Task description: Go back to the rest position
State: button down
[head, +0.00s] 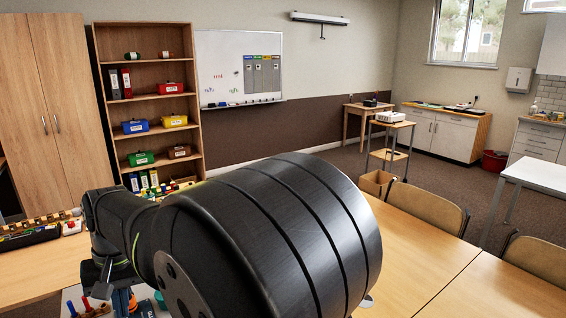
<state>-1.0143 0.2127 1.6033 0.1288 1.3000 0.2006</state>
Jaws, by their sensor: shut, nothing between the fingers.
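My arm fills the middle of the head view, its large dark link in front and its wrist at the left. My gripper (100,294) points down at the lower left, over the near table, and is partly hidden by my arm. It looks shut and holds nothing that I can see. Small items with blue and red handles (78,306) stand close beside it at the bottom edge. A blue and orange thing (123,302) shows just right of it, mostly hidden.
The wooden table (420,262) spreads right of my arm, its visible top clear. Chairs (428,208) stand at its far side. A dark tray with colourful pieces (30,238) lies at the left. A shelf (150,70) with bins and a whiteboard (215,60) stand behind.

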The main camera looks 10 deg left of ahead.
jog(key=shift+s+d+f, duration=0.1)
jog(key=shift+d+f, duration=0.1)
jog(key=shift+f, duration=0.45)
dwell(2.0)
